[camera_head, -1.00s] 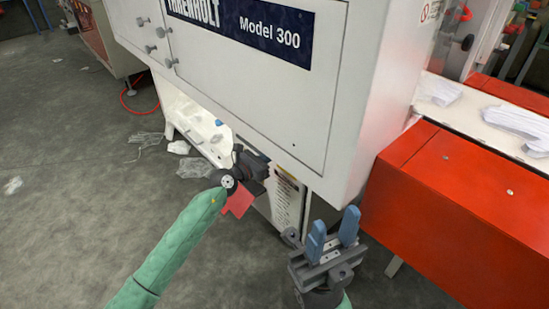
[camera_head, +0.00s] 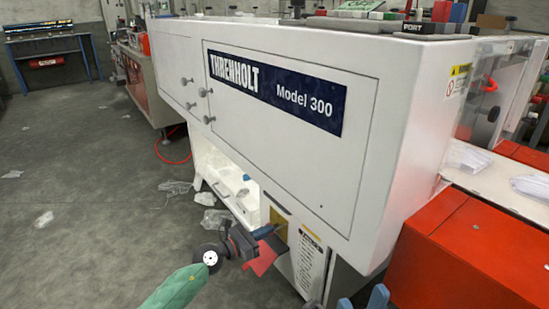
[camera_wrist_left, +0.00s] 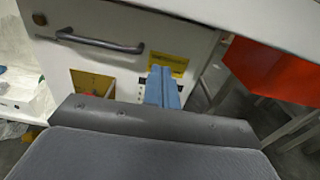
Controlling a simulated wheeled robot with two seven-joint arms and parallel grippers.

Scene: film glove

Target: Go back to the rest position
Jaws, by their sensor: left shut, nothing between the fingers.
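My left gripper (camera_head: 265,231) is in front of the lower panel of the white machine (camera_head: 375,130), below its overhang. In the left wrist view its two blue fingers (camera_wrist_left: 162,87) lie together with nothing between them. A yellow label (camera_wrist_left: 168,62) and a dark handle (camera_wrist_left: 100,40) show on the panel behind them. My right gripper (camera_head: 362,298) is at the bottom edge of the head view. Only its blue fingertips show, and they stand apart with nothing visible between them.
A red flat piece (camera_head: 261,260) shows just below my left gripper; its attachment is unclear. A red cabinet (camera_head: 460,255) stands at the right. Crumpled clear plastic (camera_head: 215,218) lies on the floor. The grey floor (camera_head: 70,200) at left is mostly open.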

